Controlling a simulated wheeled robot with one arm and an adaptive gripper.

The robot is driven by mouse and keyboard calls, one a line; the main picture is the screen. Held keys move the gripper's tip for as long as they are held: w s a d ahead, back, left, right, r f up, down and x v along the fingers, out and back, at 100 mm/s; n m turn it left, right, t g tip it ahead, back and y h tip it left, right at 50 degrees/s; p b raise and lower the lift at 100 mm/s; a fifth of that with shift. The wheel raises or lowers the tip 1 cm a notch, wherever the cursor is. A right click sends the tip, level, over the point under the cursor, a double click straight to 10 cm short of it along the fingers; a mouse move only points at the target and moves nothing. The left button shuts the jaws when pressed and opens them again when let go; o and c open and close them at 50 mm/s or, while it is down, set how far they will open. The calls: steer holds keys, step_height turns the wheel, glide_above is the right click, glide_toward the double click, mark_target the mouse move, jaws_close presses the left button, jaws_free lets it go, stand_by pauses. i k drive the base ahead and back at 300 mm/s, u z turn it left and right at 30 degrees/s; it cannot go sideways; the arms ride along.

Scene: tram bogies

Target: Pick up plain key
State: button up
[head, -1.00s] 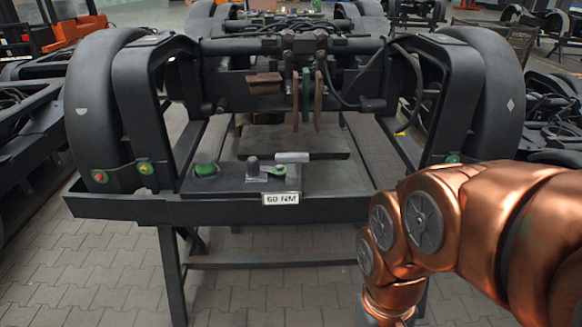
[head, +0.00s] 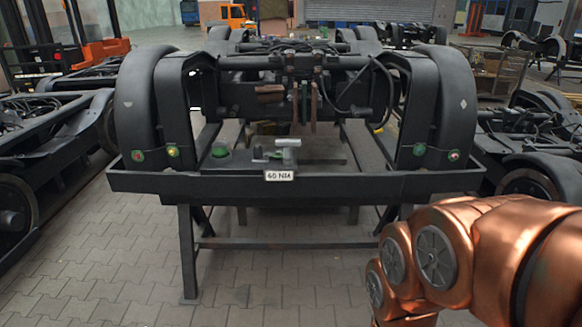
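On the front ledge of a dark tram bogie lie small tools and fittings. One is a tool with a silver-grey cylindrical part (head: 287,142) and a dark bar (head: 322,161) lying near it to the right. Beside it are a dark upright knob (head: 257,153) and a small green part. A round green piece (head: 220,150) sits further left. I cannot tell which of these, if any, is the plain key. My copper arm comes in from the lower right, but my gripper is outside the picture.
A white "60 NM" label (head: 279,175) is on the front edge of the black bogie tray (head: 380,184). The bogie stands on a dark leg frame (head: 188,250). Other bogies stand left and right. The paved floor in front (head: 240,297) is clear.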

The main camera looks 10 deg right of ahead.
mark_target(289, 160)
steer(key=u, duration=1.2)
steer(key=i, duration=1.5)
steer(key=z, duration=1.15)
steer(key=i, duration=0.9)
steer(key=z, duration=0.2)
